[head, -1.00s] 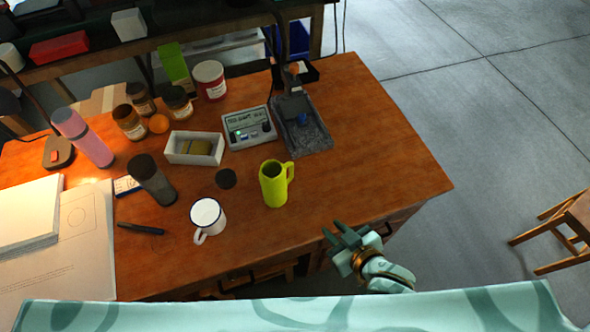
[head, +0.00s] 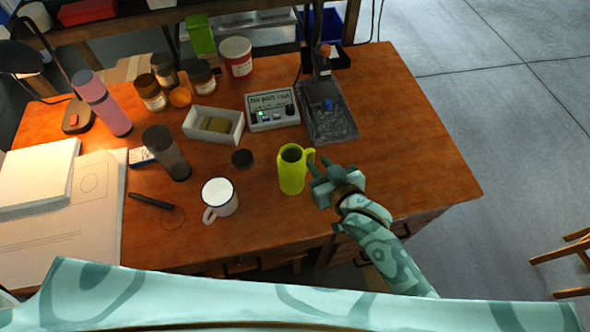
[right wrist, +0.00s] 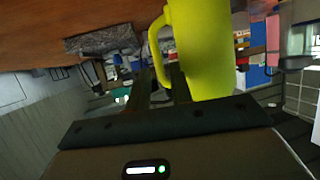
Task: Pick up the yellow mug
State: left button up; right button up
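The yellow mug (head: 291,176) stands upright near the front edge of the wooden table, with its handle on the right side. My right gripper (head: 323,172) is at the handle side of the mug, its two fingers apart and pointing at the handle. In the right wrist view the mug (right wrist: 203,50) looms large beyond the fingers. Its handle lies close in front of the gap between the two dark fingers (right wrist: 162,88); I cannot tell whether they touch it. My left gripper is not in view.
A white mug (head: 221,201) stands left of the yellow mug, with a dark round lid (head: 242,158) behind. A meter box (head: 272,110) and a grey tray (head: 345,125) lie farther back. The table's right side (head: 420,150) is clear.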

aim_at(313, 158)
jog(key=x, duration=0.1)
jog(key=b+x, duration=0.1)
jog(key=x, duration=0.1)
jog(key=shift+d+f, duration=0.1)
jog(key=shift+f, duration=0.25)
jog(key=shift+w, duration=0.2)
jog(key=shift+r, duration=0.1)
grip_shut()
jog(key=shift+r, duration=0.1)
